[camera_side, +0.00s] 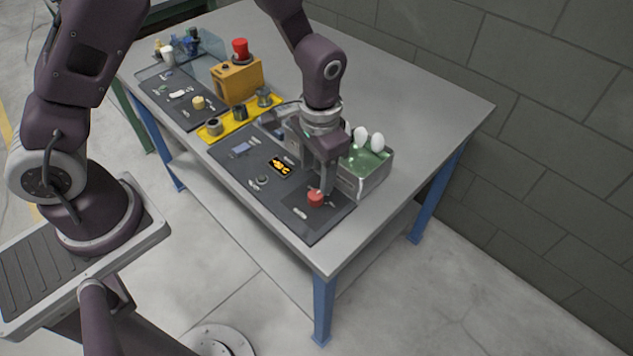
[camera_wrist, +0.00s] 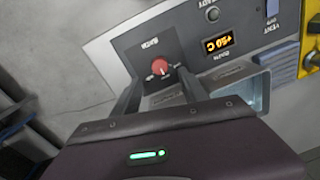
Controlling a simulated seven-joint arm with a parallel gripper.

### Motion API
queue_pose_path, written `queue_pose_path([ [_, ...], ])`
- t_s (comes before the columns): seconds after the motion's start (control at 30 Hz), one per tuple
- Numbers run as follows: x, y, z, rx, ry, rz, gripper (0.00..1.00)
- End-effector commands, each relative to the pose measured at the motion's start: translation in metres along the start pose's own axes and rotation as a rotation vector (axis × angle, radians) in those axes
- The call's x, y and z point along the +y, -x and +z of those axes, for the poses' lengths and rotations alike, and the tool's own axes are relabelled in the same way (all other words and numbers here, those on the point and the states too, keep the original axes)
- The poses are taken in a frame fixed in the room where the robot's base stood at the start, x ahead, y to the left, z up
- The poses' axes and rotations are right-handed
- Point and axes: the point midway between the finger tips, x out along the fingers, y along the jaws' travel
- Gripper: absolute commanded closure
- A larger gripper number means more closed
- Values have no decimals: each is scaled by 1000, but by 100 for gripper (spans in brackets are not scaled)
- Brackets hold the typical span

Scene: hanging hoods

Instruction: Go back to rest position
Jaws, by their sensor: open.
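My gripper (camera_side: 322,186) is low over the near right end of a dark control panel (camera_side: 232,166). A red knob (camera_side: 316,197) is on the panel right by the fingertips. In the wrist view my gripper (camera_wrist: 166,92) has its two fingers apart, with the red knob (camera_wrist: 160,67) showing between and beyond them. Whether a finger touches the knob cannot be told. The panel also carries an orange lit display (camera_side: 279,167), which shows in the wrist view (camera_wrist: 217,44) too.
A yellow strip (camera_side: 227,127) with several dark cylinders, an orange box with a red button (camera_side: 238,80) and a second dark panel (camera_side: 181,103) lie farther left. The table's back right (camera_side: 430,95) is clear.

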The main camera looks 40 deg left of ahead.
Motion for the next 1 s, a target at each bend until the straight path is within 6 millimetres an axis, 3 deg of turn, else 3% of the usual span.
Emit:
queue_pose_path([
  [0.37, -1, 12, 0, 8, 5, 3, 48],
  [0.47, -8, 52, 4, 56, 30, 22, 48],
  [0.53, -18, 98, 17, 115, 57, 40, 48],
  [0.6, -27, 144, 39, 177, 85, 55, 48],
  [0.73, -41, 207, 98, 296, 133, 59, 48],
  [0.8, -45, 227, 132, 357, 154, 49, 48],
  [0.9, -47, 239, 172, 425, 181, 28, 48],
  [1.0, -47, 241, 196, 466, 198, 11, 48],
])
